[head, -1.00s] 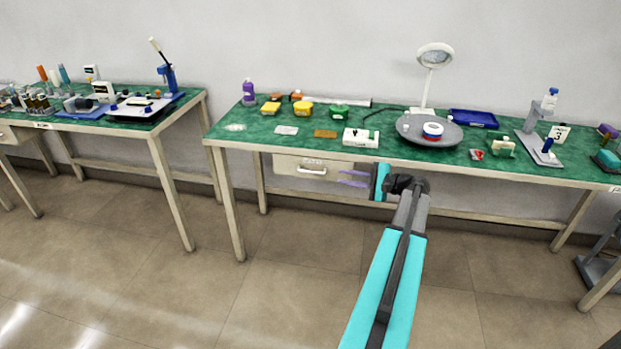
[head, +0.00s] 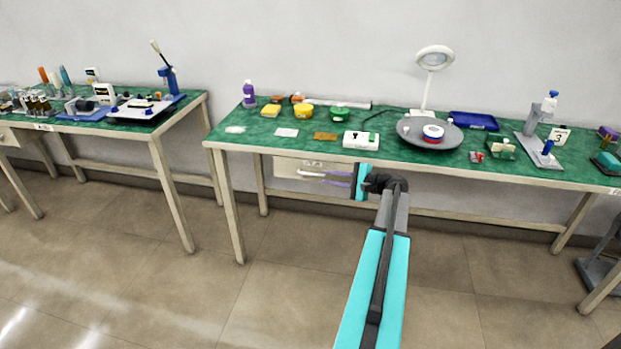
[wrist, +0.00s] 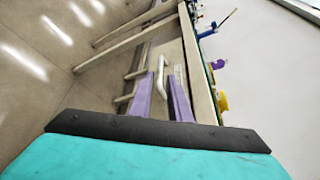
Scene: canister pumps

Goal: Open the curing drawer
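The curing drawer (head: 287,168) is a pale front under the left part of the green-topped bench, and it looks shut. Its white bar handle (head: 312,173) also shows in the wrist view (wrist: 163,75), beyond and between my fingers. My gripper (head: 326,178) has two purple fingers, which stand apart with nothing between them. In the head view the fingertips reach the right end of the handle. In the wrist view my gripper (wrist: 168,85) points at the handle, its fingers on either side of it. Whether they touch it I cannot tell.
The green bench top (head: 385,153) is just above my gripper. A white box (head: 361,140) sits near its front edge, above the drawer. A bench leg (head: 228,205) stands left of the drawer. The floor in front is clear.

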